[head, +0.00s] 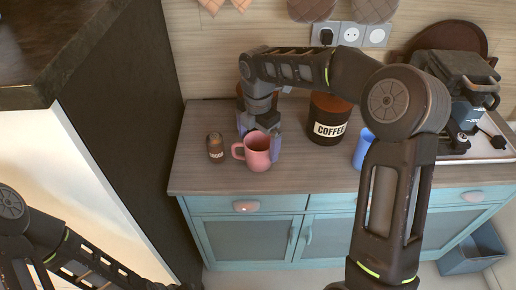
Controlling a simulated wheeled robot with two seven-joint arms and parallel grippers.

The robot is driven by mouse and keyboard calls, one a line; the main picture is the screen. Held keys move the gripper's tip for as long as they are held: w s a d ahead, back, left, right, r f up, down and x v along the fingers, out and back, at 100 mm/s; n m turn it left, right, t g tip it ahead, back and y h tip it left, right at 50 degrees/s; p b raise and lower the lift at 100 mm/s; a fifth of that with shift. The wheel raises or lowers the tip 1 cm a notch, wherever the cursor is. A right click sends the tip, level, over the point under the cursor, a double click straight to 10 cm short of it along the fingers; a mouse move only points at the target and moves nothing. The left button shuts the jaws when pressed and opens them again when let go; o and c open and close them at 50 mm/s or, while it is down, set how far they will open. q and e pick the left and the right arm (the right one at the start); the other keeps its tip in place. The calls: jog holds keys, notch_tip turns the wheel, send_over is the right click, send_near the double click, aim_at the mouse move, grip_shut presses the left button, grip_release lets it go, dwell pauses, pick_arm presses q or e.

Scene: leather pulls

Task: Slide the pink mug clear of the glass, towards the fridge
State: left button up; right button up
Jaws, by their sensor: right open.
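The pink mug (257,158) stands upright on the wooden counter, its handle pointing left. My right gripper (259,136) reaches down from above and behind the mug, its jaws apart. One finger is by the mug's right side, and the other is behind and left of the rim. I cannot tell whether either touches it. A blue cup, which may be the glass (362,149), stands well to the right, partly hidden by my right arm. A tall unit with a dark side and pale front, perhaps the fridge (125,150), is at the left. My left gripper is out of view.
A small dark jar (215,148) stands left of the mug, close to its handle. A black coffee canister (330,122) stands behind and right. A coffee machine (462,95) is at the far right. The counter's front edge (300,190) is bare.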

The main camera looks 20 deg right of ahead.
notch_tip(320, 180, up, 5)
jog(key=shift+f, duration=0.2)
dwell(0.5)
